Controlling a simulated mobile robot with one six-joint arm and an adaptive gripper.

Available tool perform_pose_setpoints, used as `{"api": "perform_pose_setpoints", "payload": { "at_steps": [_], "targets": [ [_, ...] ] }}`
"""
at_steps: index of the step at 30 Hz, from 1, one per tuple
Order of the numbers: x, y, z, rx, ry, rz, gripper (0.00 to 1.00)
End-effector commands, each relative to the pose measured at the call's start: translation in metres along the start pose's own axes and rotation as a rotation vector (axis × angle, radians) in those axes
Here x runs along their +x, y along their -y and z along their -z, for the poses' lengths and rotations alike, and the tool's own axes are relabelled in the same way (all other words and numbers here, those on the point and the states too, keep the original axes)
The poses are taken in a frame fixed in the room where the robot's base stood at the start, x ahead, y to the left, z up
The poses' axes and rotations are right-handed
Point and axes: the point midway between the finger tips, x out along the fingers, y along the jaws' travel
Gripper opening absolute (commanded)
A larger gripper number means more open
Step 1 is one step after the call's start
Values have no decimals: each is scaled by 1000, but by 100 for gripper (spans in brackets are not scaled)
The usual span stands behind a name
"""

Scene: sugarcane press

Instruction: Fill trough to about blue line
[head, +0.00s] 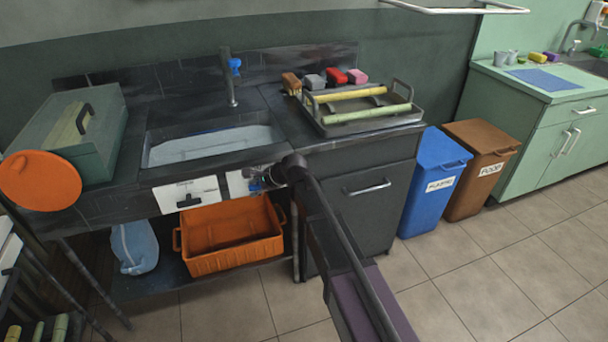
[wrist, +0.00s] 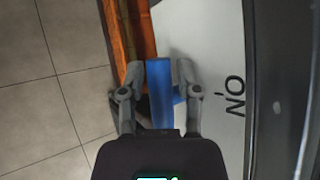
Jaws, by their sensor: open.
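The trough (head: 143,155) is a sunken basin in the dark counter. On the white front panel (head: 238,183) below the trough, my gripper (head: 263,184) is at a small blue handle. In the wrist view my gripper (wrist: 160,75) is open, with the blue lever (wrist: 160,95) between its two fingers. I cannot tell whether the fingers touch it.
An orange crate (head: 230,255) sits on the shelf below. A tray (head: 372,125) with cane pieces and several coloured blocks are on the counter to the right. A green box (head: 100,120) stands left. Blue (head: 430,180) and brown (head: 480,170) bins stand right; floor in front is clear.

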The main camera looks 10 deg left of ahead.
Motion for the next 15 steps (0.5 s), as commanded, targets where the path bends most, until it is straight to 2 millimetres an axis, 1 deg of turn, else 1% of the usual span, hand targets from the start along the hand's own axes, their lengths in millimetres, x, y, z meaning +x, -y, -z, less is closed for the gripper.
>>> {"api": "perform_pose_setpoints", "payload": {
  "at_steps": [15],
  "targets": [
    [-1, 0, 2, 142, 230, 60, 43]
  ]
}}
